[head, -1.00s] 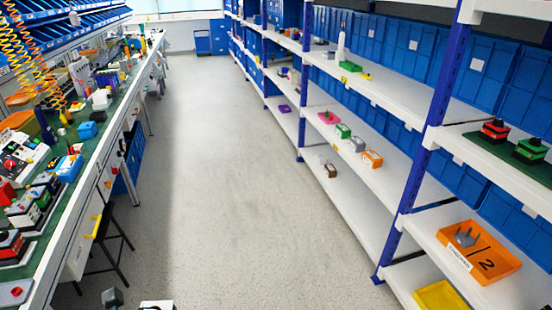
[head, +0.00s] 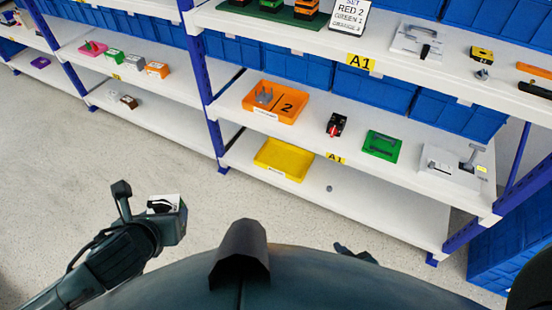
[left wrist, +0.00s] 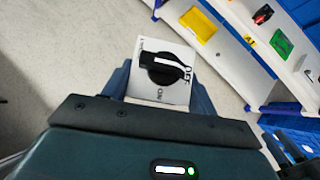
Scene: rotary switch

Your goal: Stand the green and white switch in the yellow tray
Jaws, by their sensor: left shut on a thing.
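The yellow tray (head: 284,160) lies empty on the low shelf, well ahead and to the right of the left gripper. It also shows in the left wrist view (left wrist: 198,24). My right gripper (head: 355,252) barely shows past my body; its fingers cannot be made out.
An orange tray (head: 276,102) holds a grey part on the shelf above. A red and black switch (head: 336,125) and a green plate (head: 382,145) are to its right. Blue uprights (head: 213,130) frame the shelves. Grey floor (head: 90,160) lies open between me and the rack.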

